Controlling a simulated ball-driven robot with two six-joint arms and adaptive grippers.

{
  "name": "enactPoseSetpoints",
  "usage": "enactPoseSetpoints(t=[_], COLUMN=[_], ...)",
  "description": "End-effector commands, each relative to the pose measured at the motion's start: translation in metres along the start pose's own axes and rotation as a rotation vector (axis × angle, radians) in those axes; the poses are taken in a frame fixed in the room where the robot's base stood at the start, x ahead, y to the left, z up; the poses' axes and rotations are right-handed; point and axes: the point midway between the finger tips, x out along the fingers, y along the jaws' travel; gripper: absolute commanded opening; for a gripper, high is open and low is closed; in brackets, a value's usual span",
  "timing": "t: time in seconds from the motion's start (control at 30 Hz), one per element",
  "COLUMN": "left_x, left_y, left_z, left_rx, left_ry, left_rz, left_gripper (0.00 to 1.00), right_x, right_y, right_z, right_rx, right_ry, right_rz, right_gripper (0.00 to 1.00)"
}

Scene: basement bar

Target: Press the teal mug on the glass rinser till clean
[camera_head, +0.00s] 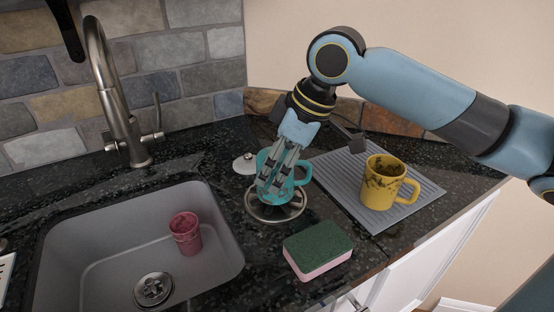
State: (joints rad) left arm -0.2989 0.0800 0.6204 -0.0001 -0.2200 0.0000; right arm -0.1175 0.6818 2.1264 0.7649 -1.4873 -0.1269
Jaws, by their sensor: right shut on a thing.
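The teal mug (298,174) is over the round metal glass rinser (276,211) on the dark counter. Its handle points right. My right gripper (268,192) reaches down from above and is shut on the teal mug, with its fingers covering much of the mug's front. The mug sits right at the rinser, but I cannot tell whether it is pressed down. The inside of the mug and its lower edge are mostly hidden. My left gripper is not in view.
A yellow mug (378,186) with dark stains stands on a grey ribbed mat (420,207) at the right. A green and pink sponge (318,249) lies in front of the rinser. The sink (110,250) at left holds a red cup (186,233); a tall faucet (118,100) stands behind it.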

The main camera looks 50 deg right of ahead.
Motion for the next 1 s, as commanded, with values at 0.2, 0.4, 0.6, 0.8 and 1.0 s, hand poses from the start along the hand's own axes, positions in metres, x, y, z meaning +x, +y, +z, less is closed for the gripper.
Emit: enactPoseSetpoints(t=[0.2,0.4,0.6,0.8,1.0], left_x=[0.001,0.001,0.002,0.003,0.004], left_y=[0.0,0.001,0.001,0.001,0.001], left_z=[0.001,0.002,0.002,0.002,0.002], left_rx=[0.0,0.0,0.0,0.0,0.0], left_ry=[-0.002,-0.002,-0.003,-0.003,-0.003], left_rz=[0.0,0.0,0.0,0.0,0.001], left_gripper=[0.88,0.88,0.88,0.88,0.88], right_x=[0.001,0.003,0.006,0.008,0.011], right_y=[0.0,0.0,0.0,0.0,0.0], right_z=[0.0,0.001,0.002,0.003,0.005], right_rx=[0.0,0.0,0.0,0.0,0.001], right_ry=[0.001,0.001,0.0,0.0,-0.001], right_rz=[0.0,0.0,0.0,0.0,0.0], right_gripper=[0.24,0.24,0.24,0.24,0.24])
